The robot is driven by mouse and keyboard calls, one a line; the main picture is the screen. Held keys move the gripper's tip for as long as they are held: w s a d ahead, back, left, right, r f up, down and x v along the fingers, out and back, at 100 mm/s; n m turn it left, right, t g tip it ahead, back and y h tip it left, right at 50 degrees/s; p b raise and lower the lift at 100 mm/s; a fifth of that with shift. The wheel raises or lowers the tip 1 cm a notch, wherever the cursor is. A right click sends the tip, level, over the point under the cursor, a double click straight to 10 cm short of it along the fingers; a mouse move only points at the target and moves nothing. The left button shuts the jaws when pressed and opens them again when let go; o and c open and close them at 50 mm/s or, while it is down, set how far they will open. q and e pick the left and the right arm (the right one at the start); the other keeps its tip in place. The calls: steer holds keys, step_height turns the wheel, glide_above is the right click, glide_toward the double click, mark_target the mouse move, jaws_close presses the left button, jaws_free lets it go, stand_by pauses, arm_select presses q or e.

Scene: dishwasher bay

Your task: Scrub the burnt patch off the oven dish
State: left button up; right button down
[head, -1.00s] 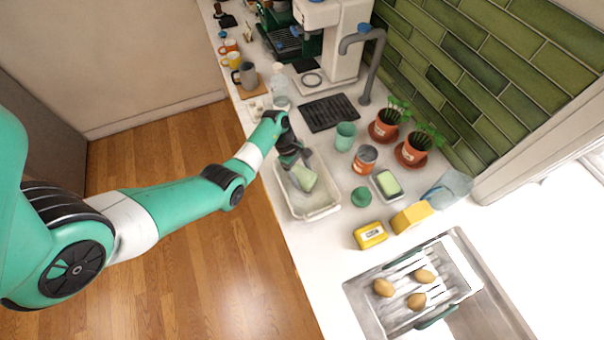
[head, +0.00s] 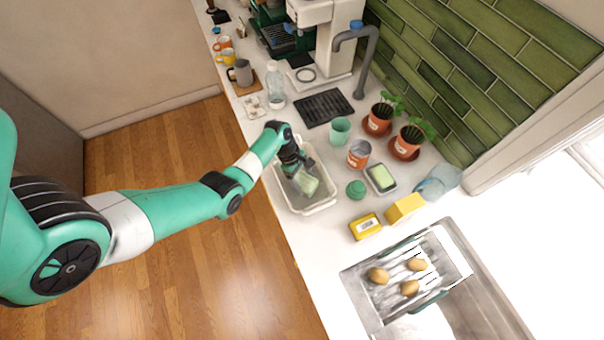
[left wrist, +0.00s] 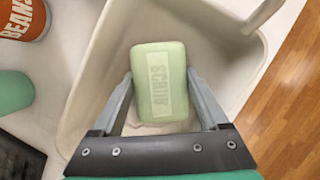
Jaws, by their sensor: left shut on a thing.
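The oven dish (head: 329,198) is a whitish rectangular dish with raised walls on the counter, close to its front edge. My left gripper (head: 296,170) reaches into it. The dish floor looks greyish in the head view, but I cannot make out a clear burnt patch. The block and gripper hide part of the floor. My right gripper is not in view.
Beside the dish stand a green cup (head: 339,131), a can (head: 358,154), a round green thing (head: 356,189) and a small tray with a green block (head: 381,178). Yellow packages (head: 366,227) lie nearer the sink (head: 455,300). A clear bottle (head: 275,85) stands behind.

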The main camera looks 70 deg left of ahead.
mark_target(299, 172)
arm_select(q)
steer(key=shift+f, duration=0.2)
steer(key=shift+a+f+b, duration=0.15)
steer(key=shift+a+b, duration=0.35)
steer(key=shift+a, duration=0.1)
steer(key=shift+a+b, duration=0.55)
steer(key=shift+a, duration=0.4)
steer(key=shift+a+b, duration=0.3)
steer(key=shift+a, duration=0.4)
steer(key=shift+r, duration=0.2)
steer(key=shift+s+r, duration=0.1)
step_height(299, 172, up, 6)
steer(key=p, duration=0.6)
